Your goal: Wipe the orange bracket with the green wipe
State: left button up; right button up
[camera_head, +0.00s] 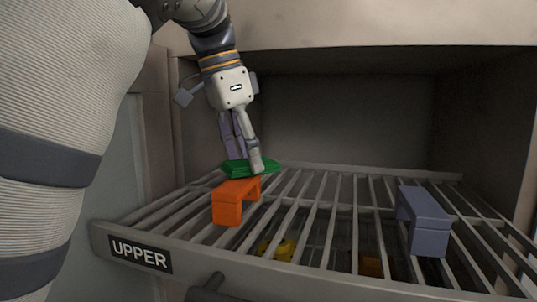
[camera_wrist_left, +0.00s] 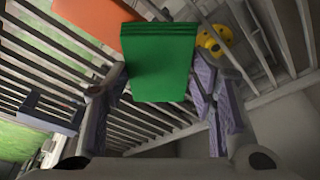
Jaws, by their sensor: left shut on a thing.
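The green wipe (camera_head: 246,166) is a flat folded pad held between the fingers of my left gripper (camera_head: 243,160). In the left wrist view the wipe (camera_wrist_left: 161,62) spans between the two fingers (camera_wrist_left: 162,90). The orange bracket (camera_head: 230,204) stands on the upper rack, just below and in front of the wipe in the head view. In the left wrist view the bracket (camera_wrist_left: 92,20) is at the top, partly covered by the wipe. I cannot tell whether wipe and bracket touch. My right gripper is in neither view.
A slatted rack marked UPPER (camera_head: 141,256) extends from a box-like opening. A grey-blue bracket (camera_head: 423,220) stands on its right side. A yellow object (camera_head: 279,249) and an orange one (camera_head: 371,266) lie below the slats. The slats between the two brackets are clear.

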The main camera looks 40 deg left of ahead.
pick_arm(q)
notch_tip(320, 180, up, 7)
jog(key=shift+r, duration=0.35)
dwell(0.4)
